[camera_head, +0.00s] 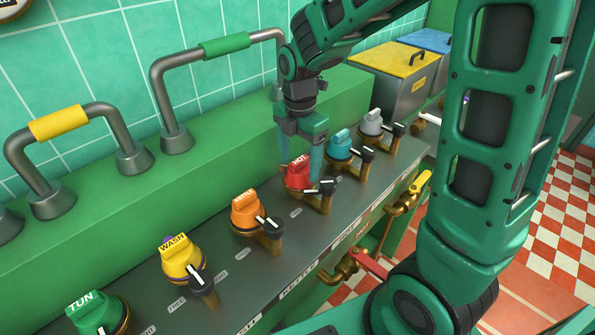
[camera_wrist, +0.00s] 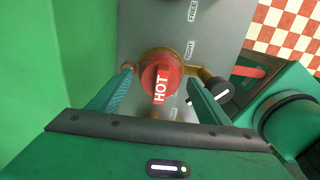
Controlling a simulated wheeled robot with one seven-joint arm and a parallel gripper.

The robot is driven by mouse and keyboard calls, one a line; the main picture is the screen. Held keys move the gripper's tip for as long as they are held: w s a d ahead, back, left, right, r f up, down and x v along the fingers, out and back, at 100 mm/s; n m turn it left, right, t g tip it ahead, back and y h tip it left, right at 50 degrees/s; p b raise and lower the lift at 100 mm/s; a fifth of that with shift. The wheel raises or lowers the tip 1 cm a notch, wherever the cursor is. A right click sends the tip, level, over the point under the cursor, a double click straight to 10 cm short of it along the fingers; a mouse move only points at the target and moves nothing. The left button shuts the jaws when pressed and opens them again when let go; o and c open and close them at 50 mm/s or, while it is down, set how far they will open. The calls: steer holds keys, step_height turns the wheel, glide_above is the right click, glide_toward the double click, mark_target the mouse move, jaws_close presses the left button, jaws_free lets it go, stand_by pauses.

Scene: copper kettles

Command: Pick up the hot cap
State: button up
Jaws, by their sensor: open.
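The hot cap (camera_head: 298,174) is a red knob with a raised grip lettered HOT. It sits on a brass fitting in the row along the grey panel (camera_head: 222,274). In the wrist view the hot cap (camera_wrist: 160,80) lies between the fingertips of my gripper (camera_wrist: 158,74). In the head view my gripper (camera_head: 299,150) points down just over the cap, with its fingers on either side. The jaws are open, and I cannot tell whether either finger touches the cap. A black lever with a white mark stands close to the right finger in the wrist view.
An orange cap (camera_head: 246,209), a yellow WASH cap (camera_head: 181,259) and a green TUN cap (camera_head: 97,312) stand nearer in the row. A teal cap (camera_head: 341,145) and a grey cap (camera_head: 373,123) stand beyond. Grey pipes (camera_head: 167,100) rise behind the panel.

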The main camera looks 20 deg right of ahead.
mark_target(298, 160)
steer(key=c, duration=1)
steer(key=shift+r, duration=0.1)
steer(key=shift+r, duration=0.4)
steer(key=r, duration=0.3)
steer(key=shift+a+r, duration=0.2)
steer(key=shift+r, duration=0.1)
steer(key=s+a+r, duration=0.6)
steer(key=a, duration=0.3)
steer(key=shift+a+r, duration=0.25)
steer(key=shift+a, duration=0.1)
